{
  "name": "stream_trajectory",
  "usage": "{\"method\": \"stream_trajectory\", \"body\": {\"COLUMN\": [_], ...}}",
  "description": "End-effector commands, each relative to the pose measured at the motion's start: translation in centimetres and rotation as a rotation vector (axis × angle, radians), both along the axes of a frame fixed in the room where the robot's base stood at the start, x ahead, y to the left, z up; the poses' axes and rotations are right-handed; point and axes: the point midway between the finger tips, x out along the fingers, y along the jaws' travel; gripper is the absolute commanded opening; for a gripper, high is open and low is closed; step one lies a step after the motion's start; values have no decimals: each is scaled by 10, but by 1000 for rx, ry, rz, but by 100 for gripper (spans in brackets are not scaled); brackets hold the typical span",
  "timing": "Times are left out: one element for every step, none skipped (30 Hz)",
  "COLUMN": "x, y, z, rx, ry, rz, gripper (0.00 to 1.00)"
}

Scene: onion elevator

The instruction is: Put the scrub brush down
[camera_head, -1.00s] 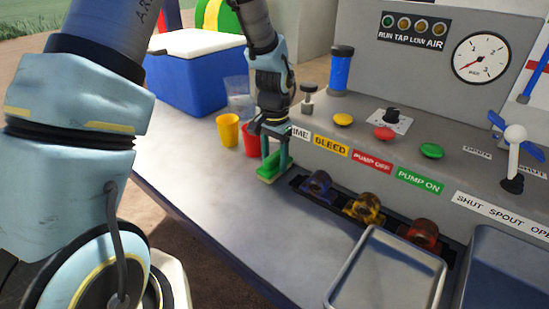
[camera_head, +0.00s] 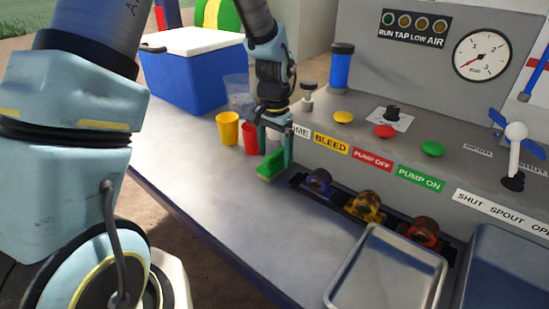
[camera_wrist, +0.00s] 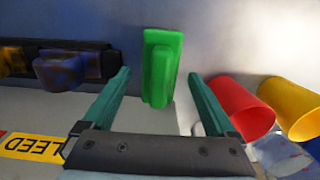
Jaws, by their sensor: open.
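The green scrub brush (camera_head: 270,166) rests on the grey counter (camera_head: 222,200), left of the row of coloured knobs. It also shows in the wrist view (camera_wrist: 159,68), lying between and just beyond my two fingers. My gripper (camera_head: 275,150) is above the brush with its fingers pointing down. In the wrist view the fingers (camera_wrist: 156,85) are spread wide, with a clear gap on each side of the brush. The brush's underside is hidden.
A red cup (camera_head: 251,138) and a yellow cup (camera_head: 228,128) stand close left of my gripper. A blue knob (camera_head: 318,183) is close on the right. A metal tray (camera_head: 345,272) lies at the front right. The counter's front left is clear.

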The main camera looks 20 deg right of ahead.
Motion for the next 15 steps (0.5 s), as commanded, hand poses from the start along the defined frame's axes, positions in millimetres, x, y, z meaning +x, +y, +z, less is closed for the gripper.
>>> {"method": "stream_trajectory", "body": {"x": [1,1,1,1,1,1,1,1,1,1,1,1,1,1,1], "y": [-1,-1,-1,-1,-1,-1,-1,-1,0,0,0,-1,0,0,0], "z": [9,15,24,31,37,46,52,59,66,72,77,83,87,90,94], "rx": [-3,-5,-5,-5,-6,-5,-4,-5,-3,-4,-3,-3,-2,-3,-2], "ry": [-4,-5,-5,-5,-6,-5,-5,-6,-4,-5,-4,-4,-2,-3,-2], "rz": [1,1,1,1,1,1,1,1,0,0,0,0,0,0,0], "gripper": [92,92,92,92,92,92,92,92,92,92,92,92,92,92,92]}}
